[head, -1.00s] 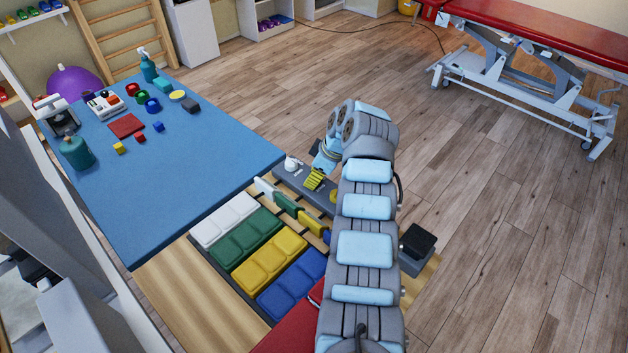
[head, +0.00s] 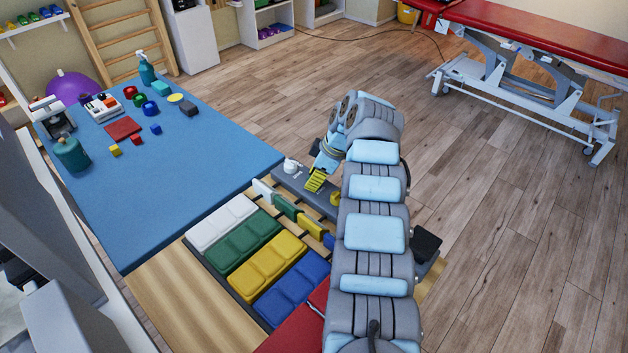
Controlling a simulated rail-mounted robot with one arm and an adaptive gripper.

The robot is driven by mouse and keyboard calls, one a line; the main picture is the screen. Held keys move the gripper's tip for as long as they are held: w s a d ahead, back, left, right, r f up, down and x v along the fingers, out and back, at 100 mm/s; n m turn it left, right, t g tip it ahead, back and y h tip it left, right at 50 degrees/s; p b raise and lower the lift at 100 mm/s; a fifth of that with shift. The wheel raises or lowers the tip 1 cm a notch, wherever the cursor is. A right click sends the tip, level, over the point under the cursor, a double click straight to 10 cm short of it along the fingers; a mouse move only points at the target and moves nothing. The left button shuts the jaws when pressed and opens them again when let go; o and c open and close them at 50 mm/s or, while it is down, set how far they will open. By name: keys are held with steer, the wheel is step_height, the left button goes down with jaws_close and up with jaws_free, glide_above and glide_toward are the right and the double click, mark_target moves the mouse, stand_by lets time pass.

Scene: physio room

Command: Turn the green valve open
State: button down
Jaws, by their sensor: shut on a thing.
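I cannot make out a green valve; my arm (head: 374,230) covers part of the grey fixture board (head: 294,184), and a valve may be hidden there. The board lies beyond the colored pads. On it I see a small white fitting (head: 291,165), a yellow ribbed piece (head: 316,180) and a small yellow part (head: 335,198) against my arm's left edge. My wrist (head: 328,155) bends down over the board just behind the ribbed piece. My gripper's fingers are hidden, so what they touch does not show.
White, green (head: 243,243), yellow and blue pads lie in front of the board, with matching upright pieces (head: 284,207) beside them. A blue-topped table (head: 190,185) with small blocks and bottles stands left. A red treatment couch (head: 545,35) stands back right.

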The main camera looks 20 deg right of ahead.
steer(key=shift+f, duration=0.15)
stand_by(0.6)
steer(key=c, duration=0.6)
jaws_free()
steer(key=shift+c, duration=0.2)
steer(key=v, duration=1.2)
steer(key=shift+w, duration=0.1)
